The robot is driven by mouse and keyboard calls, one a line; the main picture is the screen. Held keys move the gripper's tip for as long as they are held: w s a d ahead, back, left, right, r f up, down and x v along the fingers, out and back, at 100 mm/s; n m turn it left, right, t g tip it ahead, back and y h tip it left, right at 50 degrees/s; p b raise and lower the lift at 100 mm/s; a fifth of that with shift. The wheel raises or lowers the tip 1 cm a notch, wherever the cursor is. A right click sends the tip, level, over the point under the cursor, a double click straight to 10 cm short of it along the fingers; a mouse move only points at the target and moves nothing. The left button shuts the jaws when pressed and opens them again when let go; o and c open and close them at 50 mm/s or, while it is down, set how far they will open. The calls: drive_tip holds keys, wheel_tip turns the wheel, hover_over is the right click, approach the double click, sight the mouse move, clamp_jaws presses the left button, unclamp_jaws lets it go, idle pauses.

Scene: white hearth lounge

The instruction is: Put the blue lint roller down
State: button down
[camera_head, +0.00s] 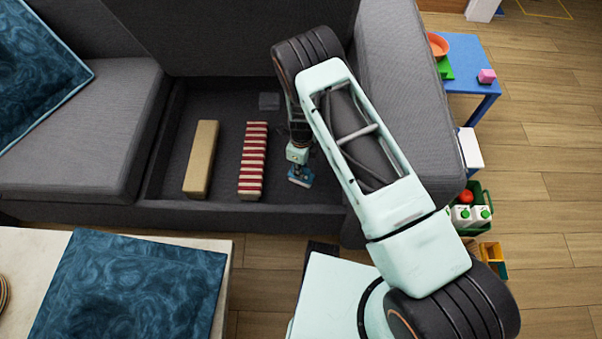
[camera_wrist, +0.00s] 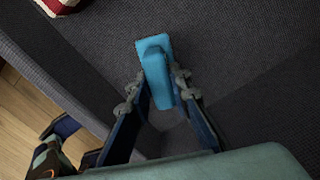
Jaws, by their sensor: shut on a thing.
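The blue lint roller (camera_wrist: 157,75) is between the two fingers of my gripper (camera_wrist: 156,88) in the wrist view. The fingers are shut on it from both sides. Below it is the dark grey floor of the sofa's open storage box (camera_head: 222,150). In the head view my gripper (camera_head: 300,176) is low inside the box near its right front corner, and my arm hides much of that side. I cannot tell whether the roller touches the box floor.
In the box, a tan block (camera_head: 201,158) and a red-and-white striped thing (camera_head: 252,160) lie left of my gripper. A small dark grey thing (camera_head: 269,101) lies farther back. The box's front wall (camera_head: 240,216) is close to my gripper. Bare floor shows between the tan block and striped thing.

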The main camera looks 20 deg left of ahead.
drive_tip(key=shift+s+f, duration=0.1)
drive_tip(key=shift+f, duration=1.1)
drive_tip(key=shift+f+b, duration=0.2)
drive_tip(key=shift+b, duration=0.25)
drive_tip(key=c, duration=1.8)
unclamp_jaws()
drive_tip(key=shift+r, duration=0.1)
drive_tip(key=shift+o, duration=0.2)
wheel_tip(320, 180, up, 12)
drive_tip(key=p, duration=0.3)
drive_tip(key=shift+r+p, duration=0.15)
drive_tip(key=shift+p, duration=0.15)
